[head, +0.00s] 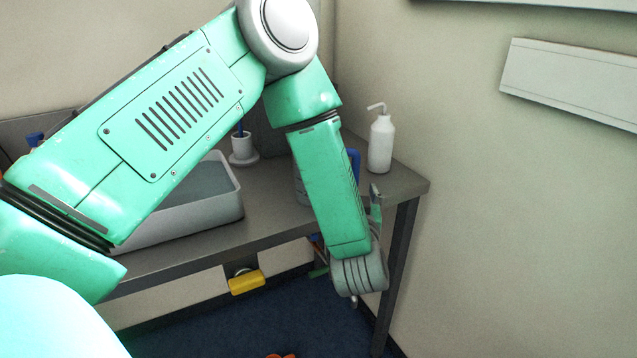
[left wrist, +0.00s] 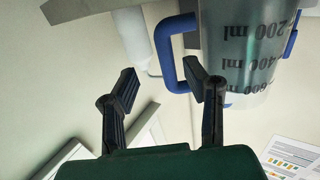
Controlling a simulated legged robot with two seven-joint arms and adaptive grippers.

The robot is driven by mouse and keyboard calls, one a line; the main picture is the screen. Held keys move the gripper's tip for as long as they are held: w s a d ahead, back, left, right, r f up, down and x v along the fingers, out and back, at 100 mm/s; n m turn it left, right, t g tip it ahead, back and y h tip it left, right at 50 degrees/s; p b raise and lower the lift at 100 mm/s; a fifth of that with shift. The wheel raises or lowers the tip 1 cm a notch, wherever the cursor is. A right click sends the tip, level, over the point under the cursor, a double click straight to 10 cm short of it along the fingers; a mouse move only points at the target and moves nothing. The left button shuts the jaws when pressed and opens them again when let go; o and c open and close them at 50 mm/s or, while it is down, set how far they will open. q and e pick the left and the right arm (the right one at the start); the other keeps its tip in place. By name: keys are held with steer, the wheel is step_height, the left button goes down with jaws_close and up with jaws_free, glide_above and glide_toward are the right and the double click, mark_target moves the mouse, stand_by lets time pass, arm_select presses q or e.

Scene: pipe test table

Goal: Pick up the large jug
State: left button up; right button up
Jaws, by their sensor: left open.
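The large jug (left wrist: 245,55) is at the top right of the left wrist view, upside down there, with volume marks and a blue handle (left wrist: 163,45). In the head view my left forearm hides most of the jug; its blue handle (head: 355,161) shows beside the arm, above the table. My left gripper (left wrist: 160,78) is open, with its two dark fingers spread. The right finger overlaps the handle in the picture; I cannot tell whether it touches. In the head view only part of the left gripper (head: 375,203) shows, by the table's right end. My right gripper is not in view.
A white wash bottle (head: 381,143) stands on the grey table (head: 265,215) behind the jug, near the right corner. A grey basin (head: 215,212) and a small white holder (head: 242,148) are farther left. A wall is close on the right.

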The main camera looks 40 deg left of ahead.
arm_select(q)
steer(key=x, duration=0.5)
steer(key=shift+a+f, duration=0.1)
steer(key=shift+a, duration=0.4)
steer(key=shift+w+a+f, duration=0.1)
steer(key=shift+a, duration=0.3)
steer(key=shift+d, duration=0.25)
steer(key=c, duration=0.3)
steer(key=shift+d, duration=0.25)
jaws_close()
steer(key=shift+d+r, duration=0.1)
steer(key=shift+r, duration=0.2)
